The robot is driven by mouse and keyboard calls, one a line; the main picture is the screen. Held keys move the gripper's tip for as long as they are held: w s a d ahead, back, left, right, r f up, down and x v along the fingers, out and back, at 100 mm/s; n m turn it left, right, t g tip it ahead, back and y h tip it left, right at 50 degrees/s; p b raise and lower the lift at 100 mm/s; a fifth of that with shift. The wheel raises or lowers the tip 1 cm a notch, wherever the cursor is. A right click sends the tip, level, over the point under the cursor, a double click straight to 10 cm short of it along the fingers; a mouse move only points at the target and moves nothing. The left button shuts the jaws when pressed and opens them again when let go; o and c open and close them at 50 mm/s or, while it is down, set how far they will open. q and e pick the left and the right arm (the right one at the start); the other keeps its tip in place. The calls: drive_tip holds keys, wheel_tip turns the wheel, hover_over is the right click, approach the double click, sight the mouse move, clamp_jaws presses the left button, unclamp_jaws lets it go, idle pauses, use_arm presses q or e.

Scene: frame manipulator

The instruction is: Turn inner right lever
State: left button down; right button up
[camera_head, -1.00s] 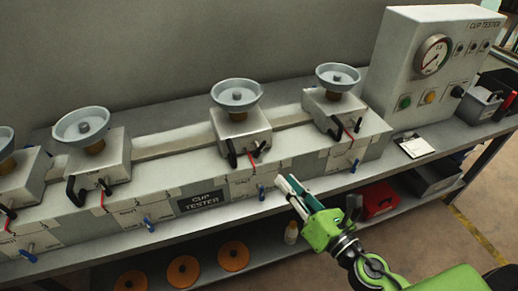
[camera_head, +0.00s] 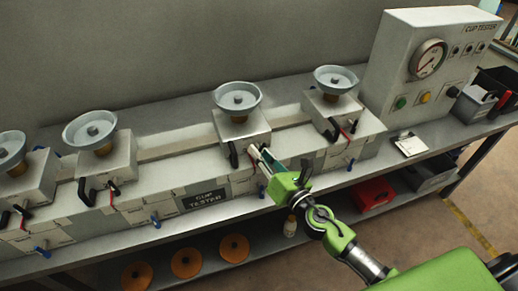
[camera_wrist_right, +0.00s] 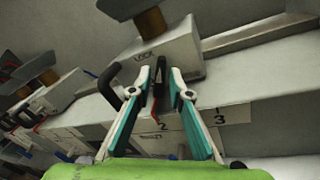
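The inner right test station (camera_head: 243,130) is a grey box with a grey cup (camera_head: 237,97) on top. Its curved black handle (camera_head: 233,155) hangs at the left of its front, also visible in the right wrist view (camera_wrist_right: 108,82). Beside it is a slim black-tipped lever with some red (camera_wrist_right: 158,88), mostly hidden behind my gripper in the head view. My right gripper (camera_head: 262,156) is at this lever. In the wrist view its fingers (camera_wrist_right: 160,76) stand apart, one on each side of the lever; firm contact cannot be told. My left gripper is not in view.
Similar stations stand left and right along the bench, with blue valves (camera_head: 154,220) low on the front. A gauge box (camera_head: 425,65) stands at the right end. Orange discs (camera_head: 187,262) and a red box (camera_head: 372,194) are on the lower shelf.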

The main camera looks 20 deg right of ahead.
drive_tip(key=shift+w+a, duration=0.15)
drive_tip(key=shift+w, duration=0.15)
clamp_jaws()
